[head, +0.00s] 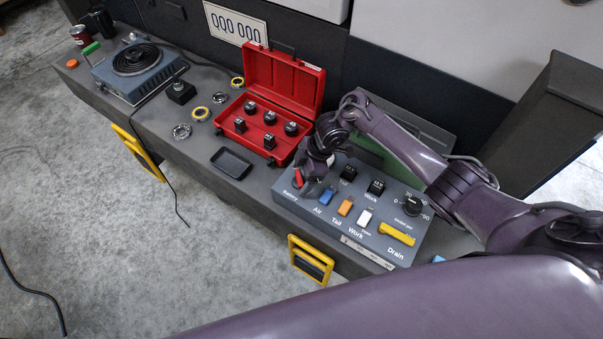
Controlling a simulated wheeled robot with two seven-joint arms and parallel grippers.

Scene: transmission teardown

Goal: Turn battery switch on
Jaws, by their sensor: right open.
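The grey control panel (330,219) lies on the bench at right of centre, with labels Battery, Air, Tail, Work and Drain. The battery switch is a red lever (298,178) at the panel's left end, above the "Battery" label. My right gripper (311,179) is open and points down over this end, close beside the red lever. I cannot tell whether it touches the lever, and its fingers partly hide the switch. My left gripper is not in view.
Blue (327,196), orange (345,207) and white (364,217) switches and a yellow Drain handle (397,233) sit close by on the panel. An open red case (284,82) with several dark pieces stands behind left. A black tray (231,163) lies left.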

